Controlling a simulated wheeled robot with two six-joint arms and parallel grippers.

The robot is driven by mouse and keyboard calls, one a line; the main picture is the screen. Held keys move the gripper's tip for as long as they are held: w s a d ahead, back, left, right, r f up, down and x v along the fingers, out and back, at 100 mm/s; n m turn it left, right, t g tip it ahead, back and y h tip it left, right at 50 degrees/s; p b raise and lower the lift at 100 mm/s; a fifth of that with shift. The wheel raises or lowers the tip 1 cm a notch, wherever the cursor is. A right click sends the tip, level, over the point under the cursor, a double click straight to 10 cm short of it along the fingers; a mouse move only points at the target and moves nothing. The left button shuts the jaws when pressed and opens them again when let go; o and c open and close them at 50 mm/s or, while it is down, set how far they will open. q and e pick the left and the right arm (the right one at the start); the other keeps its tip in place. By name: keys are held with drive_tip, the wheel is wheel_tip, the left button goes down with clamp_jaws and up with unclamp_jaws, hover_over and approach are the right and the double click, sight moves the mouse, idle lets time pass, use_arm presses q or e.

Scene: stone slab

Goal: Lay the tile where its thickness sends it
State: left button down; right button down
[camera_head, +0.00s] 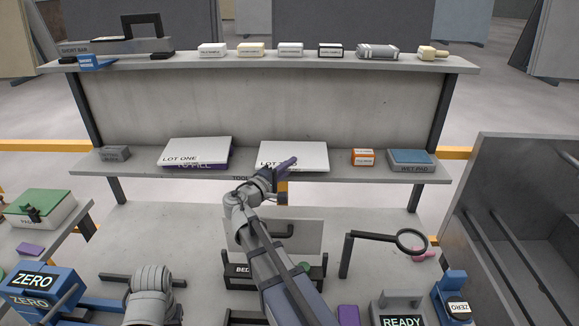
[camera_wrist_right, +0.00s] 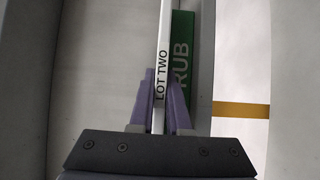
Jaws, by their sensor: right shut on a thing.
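My right gripper (camera_head: 290,164) reaches the front edge of a flat white cover marked LOT TWO (camera_head: 307,154) on the lower shelf. In the right wrist view its purple fingers (camera_wrist_right: 160,82) sit on either side of the cover's thin edge (camera_wrist_right: 164,42) and are shut on it. A green label (camera_wrist_right: 182,60) reading "RUB", partly hidden, shows beside that edge. A similar white cover marked LOT ONE (camera_head: 198,148) lies over a purple label reading "TO FILL". A small purple flat piece (camera_head: 30,250) lies at the left; another purple piece (camera_head: 348,315) is at the bottom. My left gripper is not seen.
The lower shelf (camera_head: 240,179) also holds an orange-and-white box (camera_head: 363,157) and a blue WET PAD (camera_head: 411,160). A magnifier (camera_head: 411,240) stands at the right above the slab. A blue ZERO device (camera_head: 38,290) is at lower left, a READY block (camera_head: 402,320) at lower right.

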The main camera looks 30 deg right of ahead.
drive_tip(key=c, duration=0.8)
unclamp_jaws()
drive_tip(key=shift+a, duration=0.1)
drive_tip(key=v, duration=0.7)
drive_tip(key=shift+s+a, duration=0.25)
drive_tip(key=shift+a, duration=0.05)
